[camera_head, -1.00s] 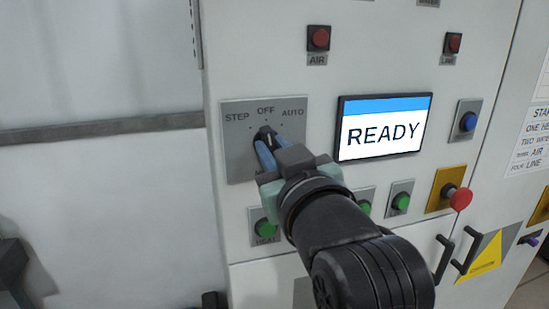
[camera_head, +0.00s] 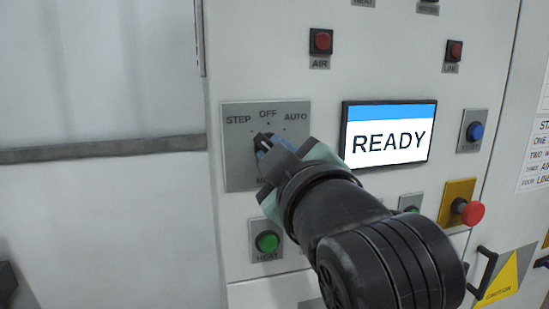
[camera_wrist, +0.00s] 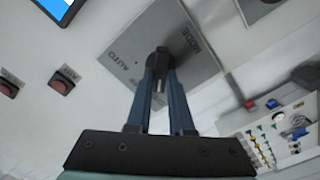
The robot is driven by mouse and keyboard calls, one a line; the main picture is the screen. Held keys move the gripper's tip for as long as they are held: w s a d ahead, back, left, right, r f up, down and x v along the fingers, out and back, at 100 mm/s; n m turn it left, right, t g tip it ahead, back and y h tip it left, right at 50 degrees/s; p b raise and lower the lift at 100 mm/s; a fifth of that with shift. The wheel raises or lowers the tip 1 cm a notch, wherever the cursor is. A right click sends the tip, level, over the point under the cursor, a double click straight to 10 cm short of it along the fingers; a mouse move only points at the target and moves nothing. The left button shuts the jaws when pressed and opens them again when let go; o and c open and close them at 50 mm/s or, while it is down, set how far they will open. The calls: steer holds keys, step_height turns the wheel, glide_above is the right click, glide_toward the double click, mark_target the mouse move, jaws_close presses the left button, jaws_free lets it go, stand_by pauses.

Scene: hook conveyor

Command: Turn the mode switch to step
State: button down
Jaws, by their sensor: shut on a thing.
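The mode switch is a dark knob (camera_head: 263,139) on a grey plate (camera_head: 236,172) marked STEP, OFF and AUTO. My gripper (camera_head: 268,147) is shut on the knob, with its blue fingers on either side. The knob seems to lean up and left, toward the STEP side of OFF, but the fingers hide part of it. In the wrist view the knob (camera_wrist: 161,62) sits between my two fingertips, and the plate (camera_wrist: 184,72) shows the words AUTO and MODE.
A screen (camera_head: 388,135) reading READY is right of the plate. A green HEAT button (camera_head: 267,242) is below it, and a red AIR button (camera_head: 321,41) above. A red mushroom button (camera_head: 472,213) sticks out at lower right. Left of the cabinet is bare wall.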

stand_by(0.4)
steer(key=c, duration=0.8)
jaws_free()
steer(key=shift+s, duration=0.1)
steer(key=b+v, duration=0.3)
steer(key=v, duration=1)
steer(key=shift+b, duration=0.3)
steer(key=s+a+r+m+t+h, duration=0.1)
steer(key=a+r+m+t+h, duration=0.1)
steer(key=r+m+t, duration=0.3)
steer(key=s+a+r+m+t+h, duration=0.25)
steer(key=r+m+t, duration=0.2)
steer(key=m, duration=0.25)
step_height(320, 180, down, 21)
steer(key=w+b, duration=0.3)
steer(key=b, duration=1.8)
